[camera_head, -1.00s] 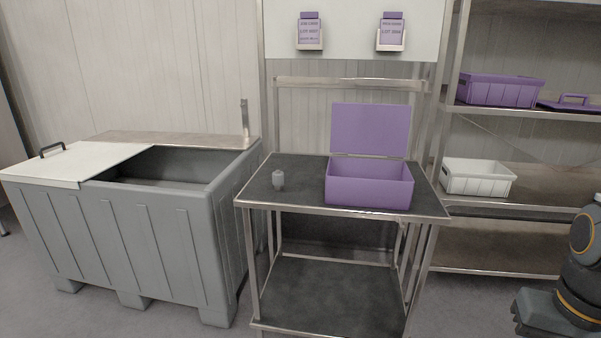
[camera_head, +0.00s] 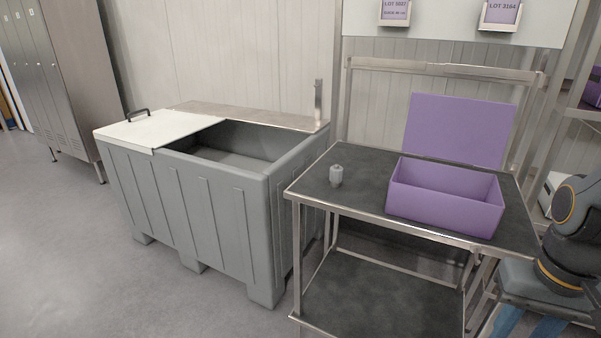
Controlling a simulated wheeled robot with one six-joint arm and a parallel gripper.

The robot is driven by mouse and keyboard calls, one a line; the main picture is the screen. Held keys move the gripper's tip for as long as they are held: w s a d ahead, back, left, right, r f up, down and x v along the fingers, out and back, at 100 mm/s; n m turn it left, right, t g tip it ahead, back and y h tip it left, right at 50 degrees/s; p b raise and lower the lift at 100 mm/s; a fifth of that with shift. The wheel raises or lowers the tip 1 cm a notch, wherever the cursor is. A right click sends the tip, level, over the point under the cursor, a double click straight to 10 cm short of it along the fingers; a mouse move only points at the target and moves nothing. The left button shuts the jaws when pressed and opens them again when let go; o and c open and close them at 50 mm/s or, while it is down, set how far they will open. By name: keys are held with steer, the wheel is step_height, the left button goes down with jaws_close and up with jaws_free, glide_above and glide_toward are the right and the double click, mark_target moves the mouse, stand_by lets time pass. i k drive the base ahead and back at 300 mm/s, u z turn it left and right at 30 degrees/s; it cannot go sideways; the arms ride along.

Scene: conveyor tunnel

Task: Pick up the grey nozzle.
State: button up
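The grey nozzle (camera_head: 336,175) is a small grey piece standing upright on the dark top of the metal table (camera_head: 310,188), toward its left side. A purple box (camera_head: 445,203) with its lid raised stands to the right of the nozzle on the same table, apart from it. Part of my arm shows at the right edge of the picture. My gripper is not in view.
A large grey tub (camera_head: 205,200) with a white lid (camera_head: 158,130) partly over it stands left of the table. Grey lockers (camera_head: 75,70) stand at the far left. The floor (camera_head: 70,250) in front of the tub is clear.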

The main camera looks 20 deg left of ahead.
mark_target(336, 171)
steer(key=u, duration=0.75)
steer(key=i, duration=0.6)
steer(key=u, duration=0.6)
